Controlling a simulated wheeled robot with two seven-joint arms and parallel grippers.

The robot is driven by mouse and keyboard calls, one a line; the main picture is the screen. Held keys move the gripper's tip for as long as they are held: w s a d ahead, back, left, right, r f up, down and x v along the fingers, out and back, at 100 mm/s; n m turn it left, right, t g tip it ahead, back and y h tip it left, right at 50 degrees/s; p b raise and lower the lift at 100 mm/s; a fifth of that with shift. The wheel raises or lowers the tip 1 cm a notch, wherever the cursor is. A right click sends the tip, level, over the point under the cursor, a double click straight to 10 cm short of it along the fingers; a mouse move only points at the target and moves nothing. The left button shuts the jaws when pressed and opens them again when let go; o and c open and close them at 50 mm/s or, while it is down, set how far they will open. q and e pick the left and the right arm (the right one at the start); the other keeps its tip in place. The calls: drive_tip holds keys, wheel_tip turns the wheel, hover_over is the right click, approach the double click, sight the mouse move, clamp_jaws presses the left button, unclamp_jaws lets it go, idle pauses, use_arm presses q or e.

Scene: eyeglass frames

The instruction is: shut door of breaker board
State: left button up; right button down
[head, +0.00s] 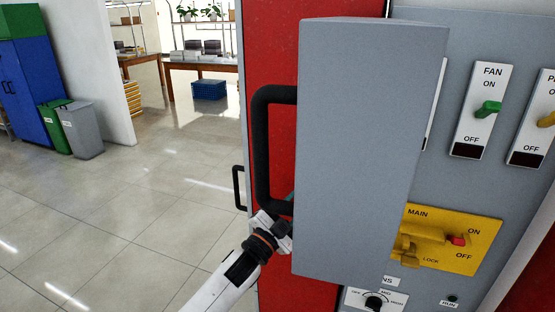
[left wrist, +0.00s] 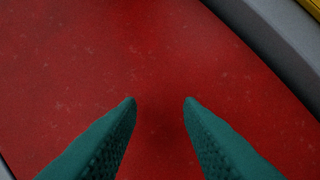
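The breaker board (head: 455,60) is a grey panel at the right of the head view. Its grey door (head: 365,150) stands open, jutting toward me and hiding part of the board. A black bar handle (head: 261,150) is at the door's left side. My left gripper (head: 290,197) is by the lower end of this handle, partly hidden by the door edge. In the left wrist view its teal fingers (left wrist: 160,102) are apart with nothing between them, in front of a red surface (left wrist: 160,50). Whether it touches the handle or door cannot be told. My right gripper is in neither view.
The board carries a FAN switch (head: 484,110) and a yellow MAIN switch plate (head: 480,232), with a dial (head: 375,301) below. A red cabinet side (head: 268,50) stands behind the handle. A smaller black handle (head: 238,188) is farther left. The tiled floor at left is open.

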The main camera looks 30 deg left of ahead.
use_arm(q)
drive_tip(key=s+r+m+g+h, duration=0.4)
drive_tip(key=r+m+g+h, duration=0.1)
drive_tip(key=r+m+h, duration=0.75)
drive_tip(key=s+r+m+g+h, duration=0.4)
drive_tip(key=r+m+h, duration=0.7)
drive_tip(key=r+m, duration=0.25)
drive_tip(key=m+g+y+p, duration=0.4)
drive_tip(key=m+g+y, duration=0.4)
drive_tip(key=m+g, duration=1.1)
approach(257, 151)
drive_tip(key=s+d, duration=0.1)
drive_tip(key=d, duration=0.1)
drive_tip(key=d+m+t, duration=0.1)
drive_tip(key=d, duration=0.2)
drive_tip(key=s+d+m, duration=0.1)
drive_tip(key=d, duration=0.2)
drive_tip(key=shift+s+r+t, duration=0.1)
drive_tip(key=shift+s+t, duration=0.2)
drive_tip(key=shift+t, duration=0.1)
drive_tip(key=shift+s+d, duration=0.15)
drive_tip(key=shift+d, duration=0.4)
clamp_jaws()
